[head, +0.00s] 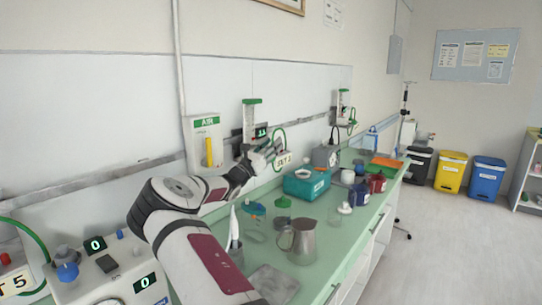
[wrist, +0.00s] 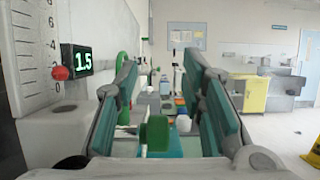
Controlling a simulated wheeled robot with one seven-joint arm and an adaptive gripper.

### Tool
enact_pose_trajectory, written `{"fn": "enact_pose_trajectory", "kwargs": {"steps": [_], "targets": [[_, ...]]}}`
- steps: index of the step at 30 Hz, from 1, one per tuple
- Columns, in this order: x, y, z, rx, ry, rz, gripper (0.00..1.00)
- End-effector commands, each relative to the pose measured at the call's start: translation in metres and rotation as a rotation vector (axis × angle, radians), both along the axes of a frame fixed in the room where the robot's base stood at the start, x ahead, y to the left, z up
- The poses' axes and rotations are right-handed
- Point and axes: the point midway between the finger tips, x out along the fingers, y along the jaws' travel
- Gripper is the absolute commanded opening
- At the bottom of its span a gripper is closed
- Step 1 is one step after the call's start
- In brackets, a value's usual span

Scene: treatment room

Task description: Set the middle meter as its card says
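The middle meter (head: 251,115) is a clear tube with a green top on the wall rail. A red ball (wrist: 61,73) sits low by the printed scale. The card (head: 283,161) beside the meter is partly covered; its visible part seems to end in 2. My gripper (wrist: 165,95) is at the meter, its teal-padded fingers apart. A green knob (wrist: 154,133) shows between the fingers, with gaps on both sides. In the head view, my gripper (head: 262,156) hides the meter's lower part.
Another meter (head: 343,100) hangs farther along the wall. A unit with two 0 displays (head: 112,280) stands at the lower left.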

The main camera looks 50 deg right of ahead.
Motion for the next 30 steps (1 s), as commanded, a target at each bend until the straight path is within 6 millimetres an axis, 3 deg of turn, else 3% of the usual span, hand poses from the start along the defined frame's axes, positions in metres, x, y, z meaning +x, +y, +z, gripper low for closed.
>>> {"fn": "enact_pose_trajectory", "kwargs": {"steps": [6, 13, 24, 26, 30], "targets": [[-0.001, 0.000, 0.039, 0.001, -0.003, -0.001, 0.37], [-0.002, -0.001, 0.056, 0.000, -0.002, -0.002, 0.37], [-0.002, 0.001, 0.055, 0.010, -0.003, -0.003, 0.37], [-0.003, 0.006, 0.050, 0.033, -0.007, -0.006, 0.37], [-0.008, 0.034, 0.023, 0.140, -0.018, -0.014, 0.37]]}}
